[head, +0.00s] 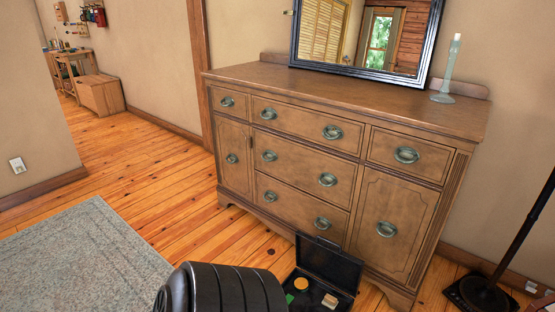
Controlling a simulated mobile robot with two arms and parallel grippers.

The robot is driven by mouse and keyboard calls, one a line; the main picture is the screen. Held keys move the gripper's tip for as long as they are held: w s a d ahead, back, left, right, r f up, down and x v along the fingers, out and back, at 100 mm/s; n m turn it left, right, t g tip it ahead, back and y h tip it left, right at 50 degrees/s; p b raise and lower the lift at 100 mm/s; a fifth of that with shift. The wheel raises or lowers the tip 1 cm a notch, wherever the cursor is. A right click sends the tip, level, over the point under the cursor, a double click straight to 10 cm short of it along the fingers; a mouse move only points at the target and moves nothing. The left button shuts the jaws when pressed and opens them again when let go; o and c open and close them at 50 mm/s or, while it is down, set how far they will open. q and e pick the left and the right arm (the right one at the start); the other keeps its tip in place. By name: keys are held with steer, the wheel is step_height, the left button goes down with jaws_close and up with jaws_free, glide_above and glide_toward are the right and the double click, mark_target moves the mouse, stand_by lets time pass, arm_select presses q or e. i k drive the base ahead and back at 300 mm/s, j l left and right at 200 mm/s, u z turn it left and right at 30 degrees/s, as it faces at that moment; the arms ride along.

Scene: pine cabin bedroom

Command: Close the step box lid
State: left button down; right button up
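An open black box (300,301) stands on the floor in front of the dresser, at the bottom of the head view. Its lid (329,263) is raised and leans back toward the dresser. Inside are a round yellow-orange item (301,283), a green item (289,298) and a pale block (330,301). The box's near part is cut off by the frame edge and partly hidden by a dark ribbed rounded object. No other box with an open lid shows; I cannot tell whether this is the step box. Neither of my grippers is in view.
The dark ribbed rounded object (225,290) is at bottom centre. A wooden dresser (300,188) carries a mirror (365,35) and a candlestick (449,70). A dark stand (481,291) is at right. A grey rug (85,258) and clear plank floor lie left; a wooden box (101,97) is far back.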

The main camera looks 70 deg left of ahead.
mark_target(342, 271)
steer(key=u, duration=1.9)
